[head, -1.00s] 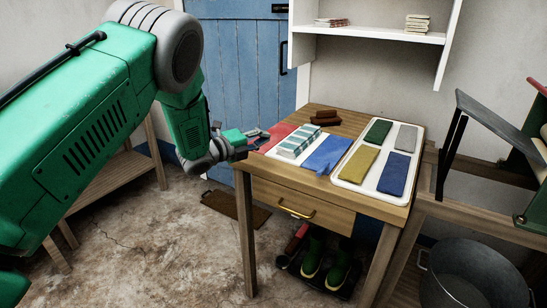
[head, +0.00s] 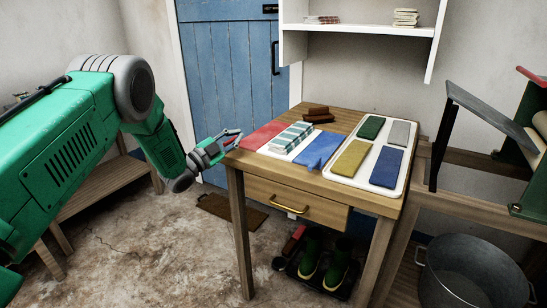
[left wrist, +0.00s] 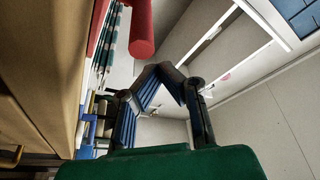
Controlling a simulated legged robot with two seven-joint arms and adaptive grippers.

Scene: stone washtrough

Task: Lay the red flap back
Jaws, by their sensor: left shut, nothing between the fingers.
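The red flap (head: 264,135) lies flat, as far as I can see, at the left end of the table top in the head view. A striped teal-and-white bundle (head: 291,136) lies right of it on a white cloth, and a blue flap (head: 319,150) lies flat right of that. My left gripper (head: 238,137) is shut and empty beside the table's left edge, just left of the red flap. In the left wrist view its fingers (left wrist: 172,74) show below a red roll-like shape (left wrist: 143,28); I cannot tell what that is. My right gripper is not in view.
A white tray (head: 338,177) with several coloured folded cloths is on the table's right. Brown blocks (head: 318,114) lie at the back. A drawer with a brass handle (head: 291,209) is in front. A wringer stand (head: 490,175) and metal tub (head: 472,270) stand right.

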